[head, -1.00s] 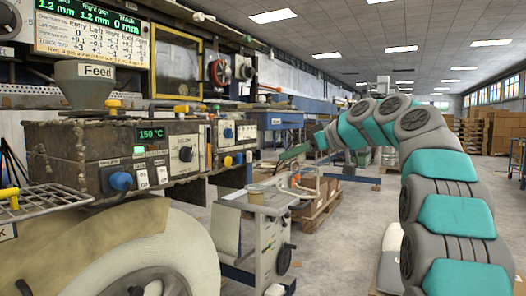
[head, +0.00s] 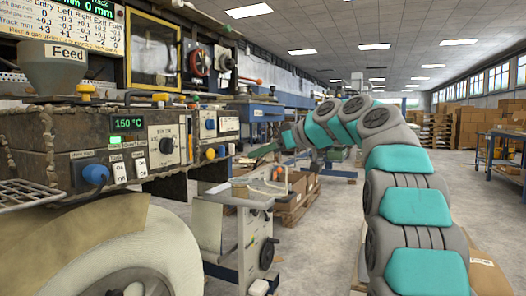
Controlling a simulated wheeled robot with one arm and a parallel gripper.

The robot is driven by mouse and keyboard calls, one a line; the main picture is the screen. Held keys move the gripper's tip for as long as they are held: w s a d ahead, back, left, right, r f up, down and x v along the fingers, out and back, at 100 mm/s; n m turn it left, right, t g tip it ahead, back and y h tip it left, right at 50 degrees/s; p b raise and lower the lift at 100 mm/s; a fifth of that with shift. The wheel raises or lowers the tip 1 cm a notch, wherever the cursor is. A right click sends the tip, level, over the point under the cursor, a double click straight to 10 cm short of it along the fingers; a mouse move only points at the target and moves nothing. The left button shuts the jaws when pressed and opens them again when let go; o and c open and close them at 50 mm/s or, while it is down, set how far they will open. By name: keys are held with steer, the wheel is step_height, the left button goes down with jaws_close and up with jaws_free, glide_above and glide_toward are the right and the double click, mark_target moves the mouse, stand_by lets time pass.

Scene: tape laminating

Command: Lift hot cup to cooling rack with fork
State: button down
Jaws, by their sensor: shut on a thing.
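My gripper (head: 262,151) is small in the head view, at the far end of my teal and grey arm. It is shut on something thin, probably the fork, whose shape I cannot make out. A small tan cup (head: 240,190) seems to stand on the top of a grey stand, below and left of my gripper. I cannot tell whether the held thing touches it. A wire rack (head: 25,194), probably the cooling rack, juts in at the left edge, well apart from my gripper; most of it is out of view.
A heater box (head: 40,150) reading 150 °C, with knobs and a Feed hopper (head: 52,68), fills the left. Cartons on a pallet (head: 295,195) stand behind the stand. Open floor (head: 320,235) lies in the middle.

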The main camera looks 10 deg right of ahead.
steer(key=shift+w+a+f+p, duration=0.3)
steer(key=shift+w+a+p, duration=0.7)
steer(key=shift+w, duration=0.7)
steer(key=shift+w+a+f+p, duration=0.25)
steer(key=shift+w+a+p, duration=0.4)
steer(key=shift+w+a, duration=0.8)
steer(key=shift+w+a+f+p, duration=0.3)
steer(key=shift+w+a+p, duration=0.6)
steer(key=shift+w, duration=1)
steer(key=shift+s+d+b, duration=0.1)
steer(key=shift+d+b, duration=0.05)
steer(key=shift+b, duration=0.15)
steer(key=shift+r, duration=0.15)
step_height(320, 180, up, 7)
steer(key=p, duration=0.6)
steer(key=shift+p, duration=0.4)
steer(key=shift+r, duration=0.1)
